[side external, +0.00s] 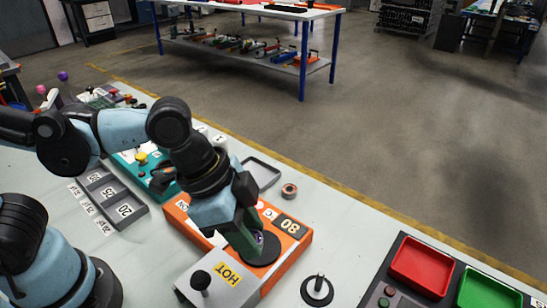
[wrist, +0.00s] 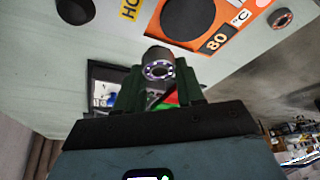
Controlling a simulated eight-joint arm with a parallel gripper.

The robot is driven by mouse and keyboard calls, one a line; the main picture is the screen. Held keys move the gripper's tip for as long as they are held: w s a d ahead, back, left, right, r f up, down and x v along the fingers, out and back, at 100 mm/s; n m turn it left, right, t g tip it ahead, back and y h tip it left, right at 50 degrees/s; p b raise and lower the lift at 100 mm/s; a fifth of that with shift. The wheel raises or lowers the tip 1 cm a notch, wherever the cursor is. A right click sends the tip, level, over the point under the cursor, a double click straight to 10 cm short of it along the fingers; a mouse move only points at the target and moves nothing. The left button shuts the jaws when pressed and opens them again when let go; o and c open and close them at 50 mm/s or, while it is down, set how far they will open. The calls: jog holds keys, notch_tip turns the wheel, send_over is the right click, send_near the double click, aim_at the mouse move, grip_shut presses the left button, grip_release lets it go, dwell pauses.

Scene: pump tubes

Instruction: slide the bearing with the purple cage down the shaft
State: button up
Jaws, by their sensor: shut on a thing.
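The bearing with the purple cage (wrist: 158,67) is a steel ring held between the two green fingers of my gripper (wrist: 160,85). In the side view, my gripper (side external: 254,243) is over the black round plate (side external: 268,256) of the orange heater. A bit of the bearing (side external: 260,238) shows there, mostly hidden by the fingers. I cannot tell whether it touches the plate. The shaft (side external: 318,285) is a short upright pin on a black disc, bare, to the right of the heater. It is not seen in the wrist view.
A grey cover marked HOT (side external: 225,276), with a black knob (side external: 200,280), is beside the plate. A bearing with an orange-red cage (side external: 289,190) lies behind the heater, near an empty grey tray (side external: 262,176). Red (side external: 421,262) and green (side external: 488,291) bins stand right.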

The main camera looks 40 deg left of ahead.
jog(key=s+d+r, duration=0.3)
jog(key=s+r, duration=0.1)
jog(key=s, duration=0.2)
jog(key=m+g+h, duration=0.1)
jog(key=m+g, duration=0.1)
jog(key=m, duration=0.4)
send_over(320, 273)
notch_tip(320, 273, down, 2)
jog(key=shift+f, duration=0.2)
jog(key=shift+f, duration=0.1)
jog(key=shift+f, duration=2.8)
jog(key=shift+f, duration=1.35)
jog(key=o, duration=1.2)
jog(key=shift+o, duration=0.2)
